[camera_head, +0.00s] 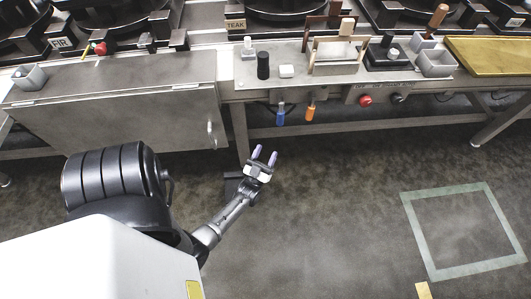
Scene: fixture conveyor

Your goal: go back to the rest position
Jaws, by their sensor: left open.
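My left gripper (265,156) is in the head view, in front of the workbench and over the dark floor. Its two pale fingertips are apart and point up in the picture, with nothing between them. My left arm runs down from it toward the lower left of the picture. My right gripper does not show.
A metal bench (340,88) runs across the top, with a closed cabinet (120,97) at its left. A blue-handled tool (280,117) and an orange-handled tool (310,113) hang from its front. A taped square (408,222) marks clear floor at right.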

